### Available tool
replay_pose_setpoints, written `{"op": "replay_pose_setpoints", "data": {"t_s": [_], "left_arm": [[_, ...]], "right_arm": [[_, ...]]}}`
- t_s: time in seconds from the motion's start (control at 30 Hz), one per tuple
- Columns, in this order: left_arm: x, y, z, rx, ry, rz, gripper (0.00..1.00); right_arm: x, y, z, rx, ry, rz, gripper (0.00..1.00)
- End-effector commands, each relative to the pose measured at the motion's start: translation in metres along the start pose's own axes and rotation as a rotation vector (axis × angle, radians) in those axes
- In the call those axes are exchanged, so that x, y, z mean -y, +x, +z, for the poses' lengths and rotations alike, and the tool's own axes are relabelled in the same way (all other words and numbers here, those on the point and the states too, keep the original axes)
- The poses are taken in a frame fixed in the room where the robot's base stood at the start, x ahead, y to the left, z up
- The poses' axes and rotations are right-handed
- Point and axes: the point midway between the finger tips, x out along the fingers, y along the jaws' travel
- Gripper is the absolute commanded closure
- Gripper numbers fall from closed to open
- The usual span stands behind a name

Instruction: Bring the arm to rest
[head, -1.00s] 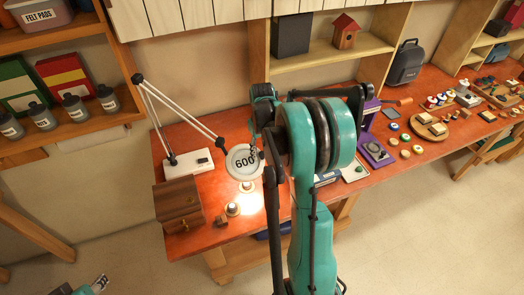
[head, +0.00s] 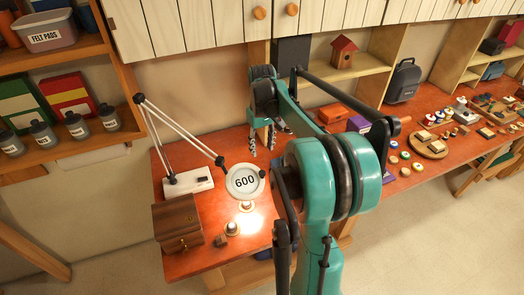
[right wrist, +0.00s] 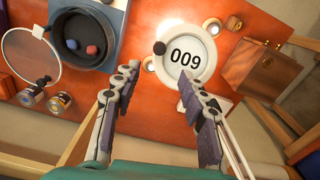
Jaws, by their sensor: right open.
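My right arm reaches over the red-brown workbench (head: 270,215) in the head view. Its right gripper (head: 262,138) hangs above the bench, behind and right of the round white lamp head marked 600 (head: 245,181). In the right wrist view the gripper (right wrist: 158,82) has its two fingers spread wide with nothing between them. The lamp head (right wrist: 185,55) shows upside down beyond the fingers there, apart from them. My left gripper is in no current view.
A wooden box (head: 178,222) stands at the bench's left end near the lamp base (head: 188,182). Shelves (head: 60,147) are at left. The right wrist view shows a dark round pan (right wrist: 85,40) and small jars (right wrist: 32,95). Open floor (head: 430,250) lies at lower right.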

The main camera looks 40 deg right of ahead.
Motion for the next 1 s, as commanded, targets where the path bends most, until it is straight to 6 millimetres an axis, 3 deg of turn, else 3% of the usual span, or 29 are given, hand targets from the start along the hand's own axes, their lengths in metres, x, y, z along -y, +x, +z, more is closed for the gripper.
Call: {"op": "replay_pose_setpoints", "data": {"t_s": [0.47, 0.57, 0.67, 0.77, 1.0], "left_arm": [[0.000, 0.000, 0.000, 0.000, 0.000, 0.000, 0.60], [0.000, 0.006, 0.004, 0.000, 0.000, 0.000, 0.60], [0.000, 0.021, 0.015, 0.000, 0.000, 0.000, 0.60], [0.000, 0.044, 0.031, 0.000, 0.000, 0.000, 0.60], [0.000, 0.097, 0.070, 0.000, 0.000, 0.000, 0.60]], "right_arm": [[0.001, 0.001, 0.000, -0.001, 0.000, 0.000, 0.58], [0.009, 0.005, 0.004, -0.015, -0.007, 0.005, 0.58], [0.034, 0.016, 0.014, -0.059, -0.026, 0.016, 0.58], [0.071, 0.035, 0.034, -0.136, -0.053, 0.030, 0.58], [0.156, 0.102, 0.099, -0.356, -0.123, 0.026, 0.58]]}}
